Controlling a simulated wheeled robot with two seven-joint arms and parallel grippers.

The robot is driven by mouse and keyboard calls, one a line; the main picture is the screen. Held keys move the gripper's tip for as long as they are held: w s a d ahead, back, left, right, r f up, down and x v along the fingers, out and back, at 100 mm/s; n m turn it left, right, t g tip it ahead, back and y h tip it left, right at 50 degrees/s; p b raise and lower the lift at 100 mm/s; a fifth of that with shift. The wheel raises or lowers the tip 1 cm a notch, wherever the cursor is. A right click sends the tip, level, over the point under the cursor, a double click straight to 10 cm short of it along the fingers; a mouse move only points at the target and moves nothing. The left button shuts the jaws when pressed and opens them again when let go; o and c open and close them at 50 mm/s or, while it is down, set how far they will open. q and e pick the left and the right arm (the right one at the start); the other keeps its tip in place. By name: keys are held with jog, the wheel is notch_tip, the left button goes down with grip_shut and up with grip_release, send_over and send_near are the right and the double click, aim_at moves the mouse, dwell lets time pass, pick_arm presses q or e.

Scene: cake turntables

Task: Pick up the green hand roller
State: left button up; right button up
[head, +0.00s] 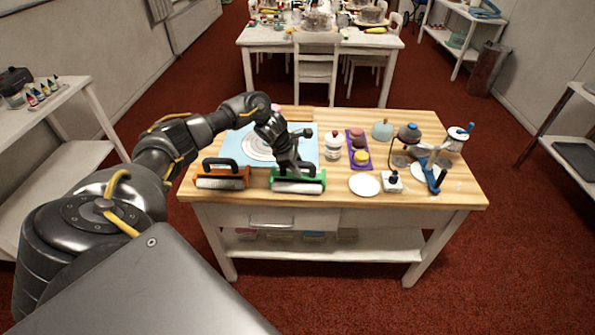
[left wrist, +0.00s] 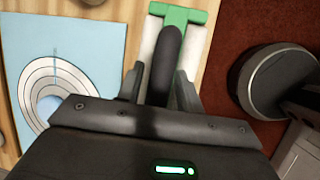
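The green hand roller (head: 298,186) lies near the front edge of the wooden table, with a green frame, a pale roller and a black handle. In the left wrist view its green end (left wrist: 183,14) is at the top and its black handle (left wrist: 167,55) runs down between my fingers. My left gripper (head: 294,168) is over the roller from above. In the left wrist view the left gripper's fingers (left wrist: 160,88) stand apart on both sides of the handle, with a gap visible on the left side. My right gripper is not in view.
An orange hand roller (head: 220,180) lies just left of the green one. A blue mat (head: 305,150) with a ringed disc is behind. A white jar (head: 333,150), a purple tray (head: 350,136) and a white plate (head: 364,190) stand to the right.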

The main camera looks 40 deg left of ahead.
pick_arm(q)
grip_shut()
jog(key=shift+w+r, duration=0.1)
jog(key=shift+r, duration=0.05)
jog(key=shift+r, duration=0.7)
jog(key=s+a+r+b, duration=0.3)
jog(key=s+a+r, duration=0.5)
jog(key=a+r, duration=0.3)
jog(key=shift+a+r+b, duration=0.2)
jog(key=shift+a+b, duration=0.1)
jog(key=shift+b, duration=0.1)
